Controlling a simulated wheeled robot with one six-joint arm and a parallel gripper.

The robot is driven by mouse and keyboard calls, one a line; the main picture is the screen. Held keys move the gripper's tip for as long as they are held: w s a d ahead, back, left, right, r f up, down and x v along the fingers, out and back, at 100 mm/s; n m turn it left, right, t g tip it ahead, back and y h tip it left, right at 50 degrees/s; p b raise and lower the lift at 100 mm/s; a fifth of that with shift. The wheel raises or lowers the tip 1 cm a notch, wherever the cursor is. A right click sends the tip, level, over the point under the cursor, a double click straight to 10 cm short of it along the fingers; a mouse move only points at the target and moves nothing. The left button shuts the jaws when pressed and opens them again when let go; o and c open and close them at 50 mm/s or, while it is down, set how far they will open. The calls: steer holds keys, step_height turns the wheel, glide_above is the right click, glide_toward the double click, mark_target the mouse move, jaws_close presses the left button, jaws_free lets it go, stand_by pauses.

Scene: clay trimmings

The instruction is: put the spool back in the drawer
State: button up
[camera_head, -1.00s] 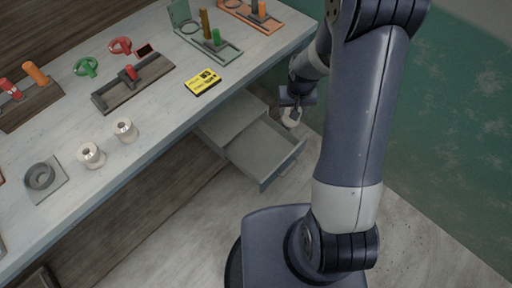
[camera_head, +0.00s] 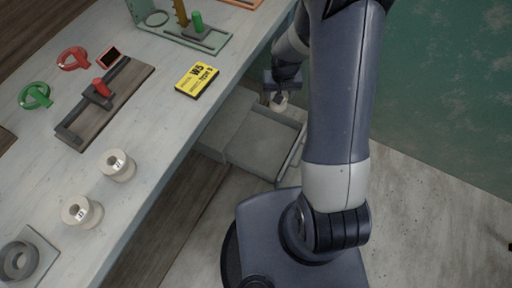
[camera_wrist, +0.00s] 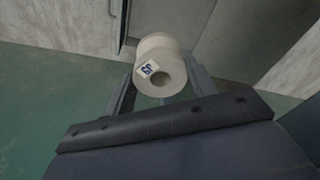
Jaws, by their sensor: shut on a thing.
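A cream spool (camera_wrist: 160,62) with a small blue-marked label sits between the fingers of my gripper (camera_wrist: 155,95) in the wrist view. My gripper is shut on it. In the head view my gripper (camera_head: 279,97) holds the spool (camera_head: 281,105) near the far end of the open drawer (camera_head: 262,142), which is pulled out below the bench. The drawer's inside, as far as it shows, looks empty. Part of the gripper is hidden by my arm.
A green wall (camera_head: 440,90) is at the right.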

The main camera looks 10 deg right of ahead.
steer(key=m+b, duration=0.2)
steer(key=b, duration=2.1)
glide_above(272, 149)
step_height(272, 149, down, 26)
step_height(272, 149, down, 10)
steer(key=b, duration=0.4)
steer(key=shift+s, duration=0.1)
steer(key=shift+f+b, duration=0.15)
steer(key=shift+b, duration=0.15)
steer(key=shift+f, duration=0.15)
steer(key=o, duration=1.2)
steer(key=r+p, duration=0.1)
steer(key=r, duration=0.3)
steer(key=s+r+p, duration=0.1)
steer(key=r+p, duration=0.1)
steer(key=r, duration=0.2)
steer(key=r+p, duration=0.1)
steer(key=r, duration=0.3)
steer(key=shift+s+a+r+p, duration=0.2)
steer(key=shift+s+p, duration=0.15)
steer(key=shift+s, duration=0.05)
